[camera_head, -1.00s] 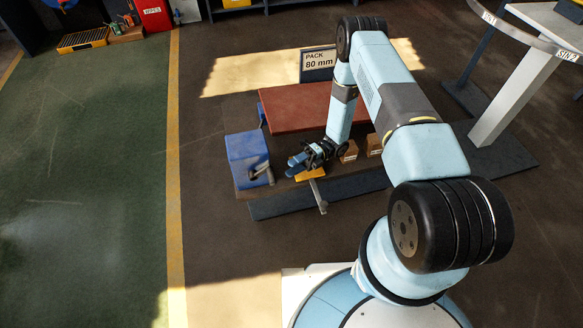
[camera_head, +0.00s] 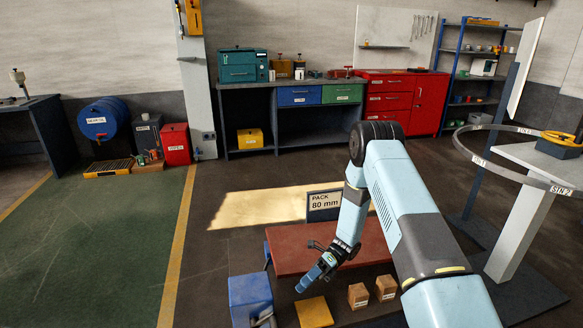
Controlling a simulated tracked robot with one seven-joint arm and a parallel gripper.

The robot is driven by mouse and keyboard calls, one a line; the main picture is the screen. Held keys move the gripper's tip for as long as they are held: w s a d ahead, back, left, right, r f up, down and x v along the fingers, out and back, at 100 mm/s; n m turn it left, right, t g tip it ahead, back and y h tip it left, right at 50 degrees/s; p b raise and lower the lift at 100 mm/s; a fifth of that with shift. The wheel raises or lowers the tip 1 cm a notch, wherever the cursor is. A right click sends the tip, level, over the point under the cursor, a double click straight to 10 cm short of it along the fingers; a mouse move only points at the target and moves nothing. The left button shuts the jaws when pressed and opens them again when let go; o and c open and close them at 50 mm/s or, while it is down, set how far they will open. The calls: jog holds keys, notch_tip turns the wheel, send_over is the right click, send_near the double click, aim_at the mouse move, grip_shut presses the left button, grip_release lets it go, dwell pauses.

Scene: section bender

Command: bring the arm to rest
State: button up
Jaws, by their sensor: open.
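My arm reaches forward from the lower right and bends down over a low bench with a red top (camera_head: 290,248). My gripper (camera_head: 312,279) hangs at the bench's front edge, pointing down and to the left. It is open, and nothing shows in it. A yellow block (camera_head: 314,312) lies below and apart from it in the picture. The exact gap between the fingers is too small to make out.
A blue box-shaped part (camera_head: 250,298) stands left of the yellow block, and two small labelled brown boxes (camera_head: 358,295) (camera_head: 386,288) stand right. A "PACK 80 mm" sign (camera_head: 324,204) stands behind. A curved rail (camera_head: 503,166) is at right. The green floor at left is clear.

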jog(key=s+d+r+n+t+h, duration=0.1)
jog(key=d+r+n+t+h, duration=0.2)
jog(key=r, duration=0.7)
jog(key=s+d+r+n+t+h, duration=0.1)
jog(key=d+r+n+h, duration=0.3)
jog(key=r, duration=0.6)
jog(key=s+d+r+n+t, duration=0.1)
jog(key=d+r+n+t, duration=0.3)
jog(key=r, duration=0.6)
jog(key=s+d+r+n+t+h, duration=0.2)
jog(key=s+d+r+n+t, duration=0.2)
jog(key=s+r, duration=0.4)
jog(key=s+d+r+n+t+h, duration=0.3)
jog(key=s+d+r+n+t, duration=0.1)
jog(key=s+r+n, duration=0.3)
jog(key=s+r+t, duration=0.1)
jog(key=s+r, duration=0.1)
jog(key=shift+s+n, duration=0.3)
jog(key=shift+s, duration=0.1)
